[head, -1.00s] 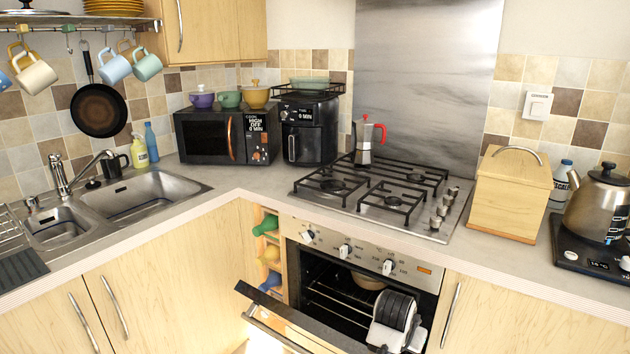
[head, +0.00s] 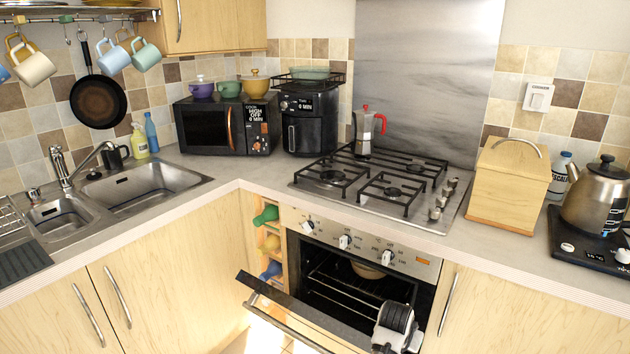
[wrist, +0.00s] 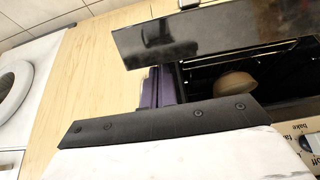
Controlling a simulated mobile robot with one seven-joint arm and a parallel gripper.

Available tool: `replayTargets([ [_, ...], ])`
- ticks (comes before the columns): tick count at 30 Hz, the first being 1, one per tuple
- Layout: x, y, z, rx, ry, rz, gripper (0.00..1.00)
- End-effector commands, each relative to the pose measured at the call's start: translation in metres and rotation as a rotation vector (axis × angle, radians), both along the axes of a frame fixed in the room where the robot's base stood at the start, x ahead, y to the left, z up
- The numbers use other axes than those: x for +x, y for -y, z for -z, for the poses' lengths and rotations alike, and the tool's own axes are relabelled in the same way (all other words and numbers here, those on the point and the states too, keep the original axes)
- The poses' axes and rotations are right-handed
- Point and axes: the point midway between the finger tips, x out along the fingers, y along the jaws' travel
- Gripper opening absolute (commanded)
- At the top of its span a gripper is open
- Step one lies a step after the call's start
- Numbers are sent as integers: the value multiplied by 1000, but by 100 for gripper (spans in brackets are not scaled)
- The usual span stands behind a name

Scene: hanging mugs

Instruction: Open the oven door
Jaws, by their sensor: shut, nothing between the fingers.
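The oven door (head: 300,318) is partly open, tilted outward from its bottom edge. The dark oven cavity (head: 345,290) shows racks and a bowl (head: 367,270) inside. My gripper's black and white wrist part stands before the right side of the opening in the head view, and its fingertips are hidden there. In the wrist view, my gripper's shut, purplish-dark fingers (wrist: 163,86) are beside the dark inner side of the door (wrist: 205,38). Nothing is held. I cannot tell whether the fingers touch the door. The bowl also shows there (wrist: 235,83).
Cabinet doors (head: 510,320) with a vertical handle flank the oven on the right. A narrow rack of bottles (head: 270,240) is at its left. The gas hob (head: 385,190) with a moka pot (head: 366,133) is above. Some floor shows below the door.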

Motion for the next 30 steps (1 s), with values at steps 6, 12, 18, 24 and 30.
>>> replayTargets([
  [6,0,0,0,0,0,0,0],
  [12,-1,-1,0,0,0,0,0],
  [18,-5,-3,3,1,-1,0,0],
  [24,-7,-5,5,1,-1,0,0],
  [30,-16,-11,11,-1,-4,0,0],
])
